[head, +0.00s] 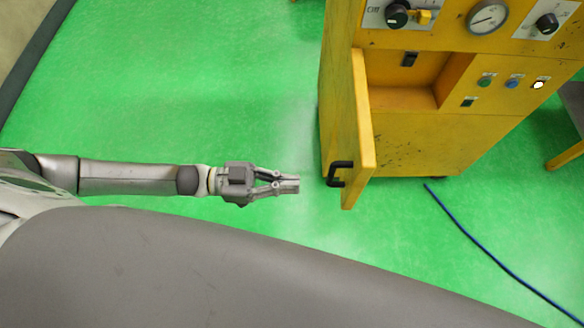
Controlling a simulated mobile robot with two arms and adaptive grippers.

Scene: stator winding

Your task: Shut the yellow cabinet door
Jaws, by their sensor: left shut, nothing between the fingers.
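The yellow cabinet (430,142) stands at the upper right in the head view. Its yellow door (361,125) stands open, hinged at the left side of an open compartment (405,82) and swung out toward me. A black handle (340,174) sits on the door's left face near its lower end. My left gripper (297,184) is shut and empty, just left of the handle, with a small gap between them in the picture. Its fingers point right toward the handle. My right gripper is not in view.
The cabinet's front carries a gauge (487,17), black knobs and several small buttons. A blue cable (490,255) runs over the green floor (200,70) at the lower right. Another yellow piece (566,156) stands at the right edge. The floor left of the cabinet is clear.

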